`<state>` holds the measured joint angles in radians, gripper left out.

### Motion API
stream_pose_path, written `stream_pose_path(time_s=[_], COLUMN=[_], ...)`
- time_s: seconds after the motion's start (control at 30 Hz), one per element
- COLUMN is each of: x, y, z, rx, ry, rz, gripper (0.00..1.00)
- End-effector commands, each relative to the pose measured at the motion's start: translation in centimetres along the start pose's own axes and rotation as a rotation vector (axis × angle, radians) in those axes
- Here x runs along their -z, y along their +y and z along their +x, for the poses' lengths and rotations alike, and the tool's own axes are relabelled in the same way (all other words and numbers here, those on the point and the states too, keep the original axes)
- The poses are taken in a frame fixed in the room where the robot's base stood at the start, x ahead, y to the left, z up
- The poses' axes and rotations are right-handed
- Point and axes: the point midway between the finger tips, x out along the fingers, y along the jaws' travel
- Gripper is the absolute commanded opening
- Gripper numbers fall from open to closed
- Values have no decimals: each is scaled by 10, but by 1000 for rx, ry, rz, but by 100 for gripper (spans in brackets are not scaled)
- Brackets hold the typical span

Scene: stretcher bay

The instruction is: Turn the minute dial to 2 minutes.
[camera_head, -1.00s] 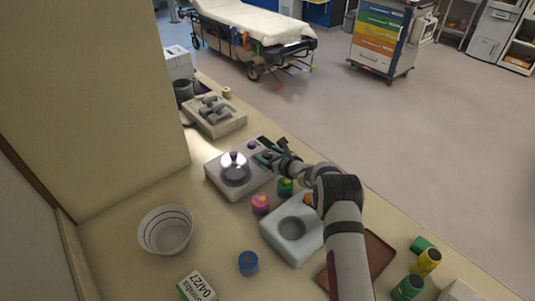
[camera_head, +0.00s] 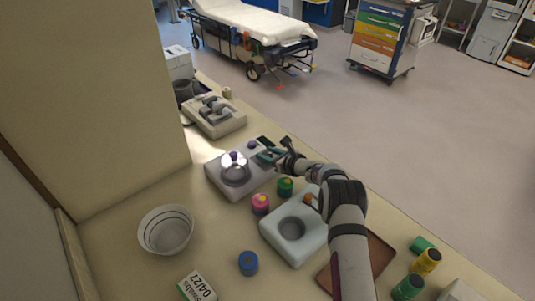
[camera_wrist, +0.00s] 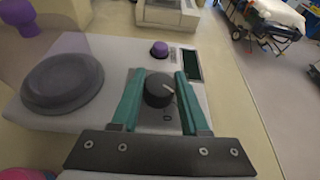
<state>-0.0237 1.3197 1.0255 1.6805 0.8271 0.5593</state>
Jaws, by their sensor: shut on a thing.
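The minute dial (camera_wrist: 158,90) is a black round knob with a white pointer line, on a grey plate of a light grey machine (camera_head: 222,187). In the wrist view the line points up and right. My gripper (camera_wrist: 159,80) has one teal finger on each side of the dial and is shut on it. The head view shows my gripper (camera_head: 269,153) at the right side of the machine, hiding the dial. A dark display (camera_wrist: 192,65) and a purple button (camera_wrist: 159,49) sit beyond the dial. A clear dome with a purple knob (camera_head: 234,156) covers the round bowl.
A pink jar (camera_head: 261,204) and a green jar (camera_head: 285,187) stand close in front of the machine. A pale block with a round well (camera_head: 272,239) lies below my arm. A white bowl (camera_head: 166,230) stands at left. Another device (camera_head: 215,120) stands behind.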

Motion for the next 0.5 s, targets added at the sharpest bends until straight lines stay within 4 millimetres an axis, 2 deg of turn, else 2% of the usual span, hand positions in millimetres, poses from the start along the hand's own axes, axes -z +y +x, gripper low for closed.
stream_pose_path(time_s=[0.2, 0.5], x=[-2, -1], y=[-1, 0], z=[1, 0], rx=[-150, -193], ry=[-13, -8], rz=[-66, -82], gripper=[0, 0])
